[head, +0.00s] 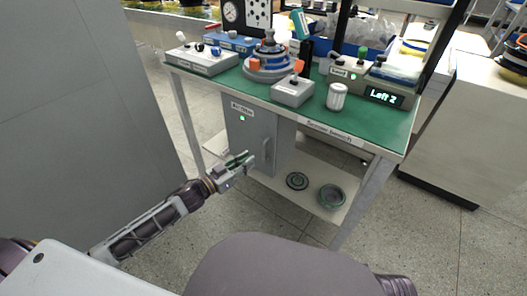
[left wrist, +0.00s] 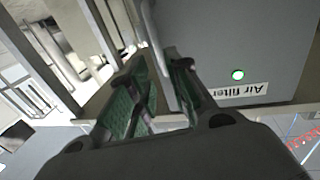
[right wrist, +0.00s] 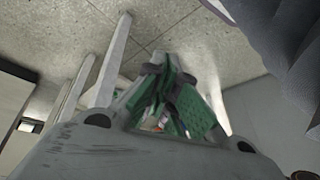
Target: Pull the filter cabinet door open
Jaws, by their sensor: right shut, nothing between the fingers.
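The grey filter cabinet (head: 249,136) stands under the green-topped bench, with a white "Air filter" label and a lit green light on its front. Its door looks shut, and a dark upright handle (head: 267,151) is on the door's right side. My left gripper (head: 240,159) is in front of the lower part of the door, left of the handle in the head view. In the left wrist view its fingers (left wrist: 158,70) are apart, close to the grey cabinet (left wrist: 225,40); I cannot tell whether they touch it. My right gripper (right wrist: 168,85) is shut and empty, pointing over the floor.
The bench top (head: 228,82) holds several control boxes, a hub motor assembly (head: 269,58) and a white ribbed cylinder (head: 337,96). A lower shelf (head: 312,174) carries two round dark green parts. A grey panel (head: 80,100) stands at left. The floor before the bench is clear.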

